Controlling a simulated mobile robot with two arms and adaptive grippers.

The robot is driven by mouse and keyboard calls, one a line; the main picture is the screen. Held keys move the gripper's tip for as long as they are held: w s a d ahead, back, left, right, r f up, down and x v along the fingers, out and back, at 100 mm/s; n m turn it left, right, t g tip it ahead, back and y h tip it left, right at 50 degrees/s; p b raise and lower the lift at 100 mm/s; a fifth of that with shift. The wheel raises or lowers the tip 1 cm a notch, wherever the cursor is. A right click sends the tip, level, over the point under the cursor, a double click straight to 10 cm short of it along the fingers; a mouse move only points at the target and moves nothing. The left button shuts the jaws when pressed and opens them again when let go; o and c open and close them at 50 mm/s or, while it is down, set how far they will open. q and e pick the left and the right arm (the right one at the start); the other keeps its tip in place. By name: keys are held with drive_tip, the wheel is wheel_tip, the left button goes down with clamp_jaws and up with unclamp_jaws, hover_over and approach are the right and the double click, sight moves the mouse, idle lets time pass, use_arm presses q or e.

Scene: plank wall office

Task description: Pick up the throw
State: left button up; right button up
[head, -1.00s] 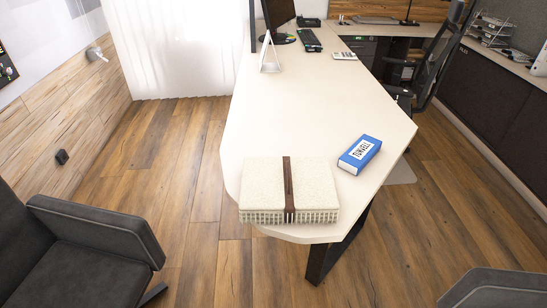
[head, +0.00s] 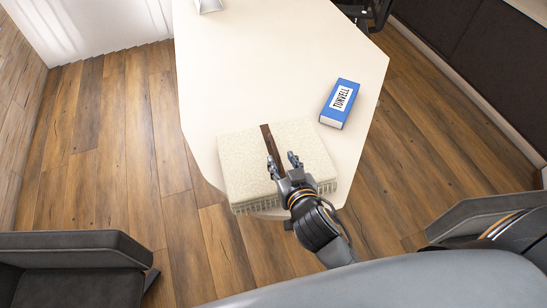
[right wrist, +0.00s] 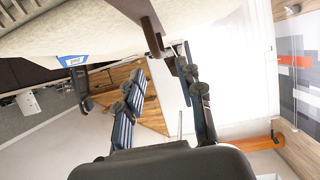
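The throw (head: 240,165) is a folded cream textured blanket with a fringed front edge, lying flat on the near end of the white table (head: 270,70). A dark brown strap (head: 266,135) runs across its middle; the strap also shows in the right wrist view (right wrist: 148,22). My right gripper (head: 282,162) is over the throw's near part, fingers apart, close to the strap. In the right wrist view the fingers (right wrist: 154,78) are spread with nothing clearly held between them. Whether they touch the throw I cannot tell. My left gripper is not in view.
A blue box (head: 340,104) lies on the table right of the throw. A dark armchair (head: 75,262) stands at the lower left and another (head: 475,215) at the lower right. Wood floor lies open left of the table. Most of the tabletop beyond the throw is clear.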

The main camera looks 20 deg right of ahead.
sight(275, 148)
drive_tip(key=x, duration=0.2)
drive_tip(key=shift+w+f, duration=0.15)
drive_tip(key=shift+w, duration=0.15)
drive_tip(key=shift+w+f, duration=0.1)
drive_tip(key=shift+w, duration=0.35)
drive_tip(key=p+x, duration=0.1)
drive_tip(key=x, duration=0.3)
drive_tip(key=shift+w+f, duration=0.25)
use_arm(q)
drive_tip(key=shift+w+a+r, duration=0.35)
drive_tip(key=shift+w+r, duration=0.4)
use_arm(e)
drive_tip(key=shift+s, duration=0.1)
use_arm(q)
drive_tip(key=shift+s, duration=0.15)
use_arm(e)
clamp_jaws()
drive_tip(key=shift+r, duration=0.15)
